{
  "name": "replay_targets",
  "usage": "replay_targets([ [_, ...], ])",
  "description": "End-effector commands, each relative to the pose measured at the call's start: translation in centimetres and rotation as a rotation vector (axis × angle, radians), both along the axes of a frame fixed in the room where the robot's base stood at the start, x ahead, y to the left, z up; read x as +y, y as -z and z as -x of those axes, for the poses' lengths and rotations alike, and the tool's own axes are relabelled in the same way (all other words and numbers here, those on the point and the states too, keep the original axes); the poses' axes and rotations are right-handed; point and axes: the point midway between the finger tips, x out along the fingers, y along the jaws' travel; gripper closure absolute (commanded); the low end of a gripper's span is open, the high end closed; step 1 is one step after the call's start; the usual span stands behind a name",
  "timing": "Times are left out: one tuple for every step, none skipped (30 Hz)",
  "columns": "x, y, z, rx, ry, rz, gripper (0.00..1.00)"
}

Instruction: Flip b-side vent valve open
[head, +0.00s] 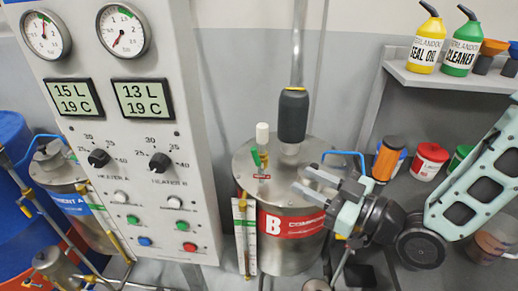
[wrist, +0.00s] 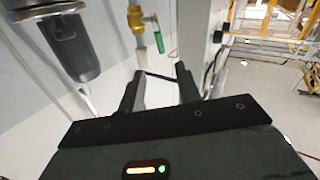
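The B-side vent valve (head: 263,160) stands on the lid of the steel tank marked B (head: 290,248), with a white cap on top and a green lever (head: 256,157) at its side. In the wrist view the brass valve body (wrist: 136,20) shows ahead of my fingers, and the green lever (wrist: 157,40) lies roughly along the valve's length. My gripper (head: 299,178) is open and empty above the tank lid, to the right of the valve and apart from it. In the wrist view the gap between my fingers (wrist: 160,84) is empty.
A dark-sleeved pipe (head: 292,115) rises from the lid close behind my gripper. The control panel (head: 140,190) stands to the left. A shelf (head: 440,80) with yellow and green bottles is at the right, with cans (head: 429,160) below it.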

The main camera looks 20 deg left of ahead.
Motion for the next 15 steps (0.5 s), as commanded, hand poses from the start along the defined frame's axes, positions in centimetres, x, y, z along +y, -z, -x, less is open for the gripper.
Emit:
replay_targets([
  [1.2, -0.4, -0.3, -0.001, -0.003, -0.002, 0.66],
  [1.7, -0.4, -0.5, 0.0, -0.002, -0.002, 0.66],
  [2.6, -0.4, -0.7, 0.0, -0.003, -0.002, 0.66],
  [3.2, -0.4, -1.0, -0.001, -0.003, -0.001, 0.66],
  [3.7, -0.4, -1.2, 0.001, -0.002, -0.001, 0.66],
  [4.5, -0.5, -1.5, -0.001, -0.002, -0.002, 0.66],
  [5.1, -0.4, -1.7, 0.001, -0.002, -0.001, 0.66],
  [5.7, -0.4, -1.9, 0.001, -0.002, 0.0, 0.66],
  [6.5, -0.5, -2.2, 0.0, -0.002, -0.001, 0.66],
  [7.1, -0.4, -2.5, 0.0, -0.001, -0.001, 0.66],
  [7.7, -0.4, -2.6, 0.001, -0.001, 0.0, 0.66],
  [8.4, -0.4, -2.9, 0.001, -0.001, 0.0, 0.66],
  [9.0, -0.4, -3.1, 0.0, -0.001, -0.001, 0.66],
  [9.5, -0.4, -3.3, 0.0, -0.001, -0.001, 0.66],
  [10.2, -0.4, -3.5, 0.0, -0.001, 0.0, 0.66],
])
